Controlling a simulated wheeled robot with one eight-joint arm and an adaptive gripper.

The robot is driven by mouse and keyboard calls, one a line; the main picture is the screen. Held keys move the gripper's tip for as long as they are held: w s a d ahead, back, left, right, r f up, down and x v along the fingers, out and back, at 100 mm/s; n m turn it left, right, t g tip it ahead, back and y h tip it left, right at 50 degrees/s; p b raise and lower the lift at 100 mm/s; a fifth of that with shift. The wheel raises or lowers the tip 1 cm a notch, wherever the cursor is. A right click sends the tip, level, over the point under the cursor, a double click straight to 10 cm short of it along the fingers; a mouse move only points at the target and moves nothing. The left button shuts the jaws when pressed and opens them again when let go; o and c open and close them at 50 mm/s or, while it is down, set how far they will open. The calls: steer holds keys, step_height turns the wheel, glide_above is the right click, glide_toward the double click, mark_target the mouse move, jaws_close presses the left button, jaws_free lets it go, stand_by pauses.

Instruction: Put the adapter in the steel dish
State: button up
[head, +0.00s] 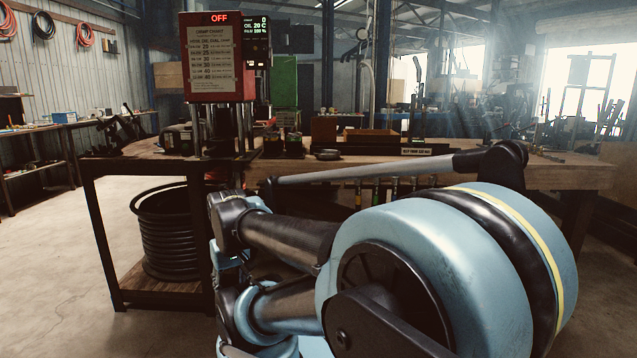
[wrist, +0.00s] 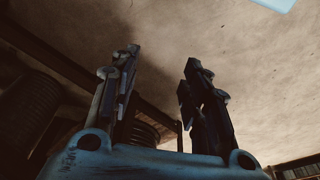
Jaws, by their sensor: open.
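A small, dark, round, shallow dish (head: 327,154), probably the steel dish, sits on the workbench right of the crimper. I cannot pick out the adapter; the fittings on the bench are too small and dark to tell apart. My gripper (wrist: 163,62) shows in the wrist view with its two fingers spread apart and nothing between them. Bare floor lies beyond the fingers. In the head view my gripper cannot be made out, and my arm covers the middle and lower right.
The workbench (head: 560,172) spans the scene. The red crimper (head: 216,60), reading OFF, stands at its left end, with a green box (head: 285,82) behind. A black hose coil (head: 172,235) rests on the lower shelf. An open wooden box (head: 370,136) stands behind the dish. Floor at left is clear.

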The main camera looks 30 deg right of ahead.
steer(key=shift+o, duration=0.4)
steer(key=shift+d+r, duration=0.25)
steer(key=shift+r, duration=0.05)
steer(key=w+d+r+m+t+h, duration=0.2)
steer(key=w+d+r, duration=0.2)
steer(key=w+d, duration=0.45)
steer(key=w+d+r+m+t+h, duration=0.3)
steer(key=w+d+r, duration=0.1)
steer(key=w+d, duration=0.45)
steer(key=w+d+r+m+t+h, duration=0.2)
steer(key=w+d+r, duration=0.2)
steer(key=w+d, duration=0.45)
steer(key=w+d+r+m+t+h, duration=0.1)
steer(key=w+d+r+h, duration=0.1)
steer(key=d, duration=0.5)
steer(key=w+d+r+m+t+h, duration=0.1)
steer(key=w+d+r+h, duration=0.1)
steer(key=d, duration=0.5)
steer(key=shift+f+x, duration=0.2)
steer(key=shift+x, duration=2.6)
steer(key=shift+f+x, duration=0.15)
steer(key=shift+x, duration=2.6)
steer(key=shift+f+x, duration=0.2)
steer(key=shift+x, duration=2.6)
steer(key=shift+a, duration=0.2)
steer(key=c, duration=1.1)
